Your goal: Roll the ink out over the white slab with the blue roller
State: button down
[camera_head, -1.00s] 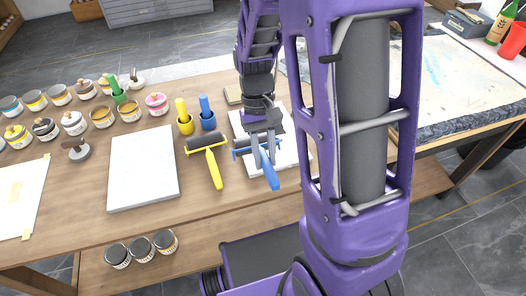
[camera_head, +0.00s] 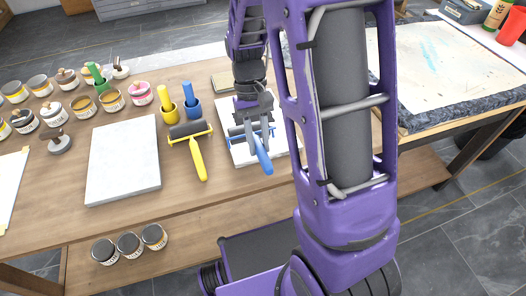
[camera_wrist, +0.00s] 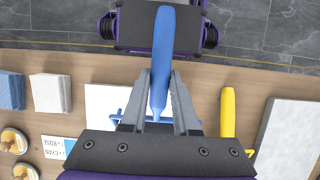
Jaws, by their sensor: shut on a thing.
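The blue roller (camera_head: 263,160) has a blue handle and frame. My gripper (camera_head: 255,146) is shut on its handle. In the wrist view the blue handle (camera_wrist: 162,55) stands out between the two fingers of my gripper (camera_wrist: 158,95). My gripper hides most of the roller's drum. The roller is over a white slab or sheet (camera_head: 225,112), and I cannot tell whether it touches it. A thick white slab (camera_head: 124,160) lies further left on the wooden table, bare of visible ink. It shows at the right of the wrist view (camera_wrist: 290,140).
A yellow-handled roller (camera_head: 198,160) lies between the white slab and the blue roller. Several ink cans (camera_head: 112,100) stand at the back left, and several more (camera_head: 129,244) at the front.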

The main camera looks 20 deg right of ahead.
aim_at(263, 151)
jog(key=shift+w+f+p, duration=0.2)
jog(key=shift+w+p, duration=0.05)
jog(key=shift+w, duration=3.1)
jog(key=shift+w+f+p, duration=0.15)
jog(key=shift+w+p, duration=0.15)
jog(key=shift+w, duration=3)
jog(key=shift+w+f+p, duration=0.2)
jog(key=shift+w+p, duration=0.05)
jog(key=shift+w, duration=3.1)
jog(key=shift+f, duration=0.65)
jog(key=shift+s, duration=11.85)
jog(key=shift+w, duration=0.1)
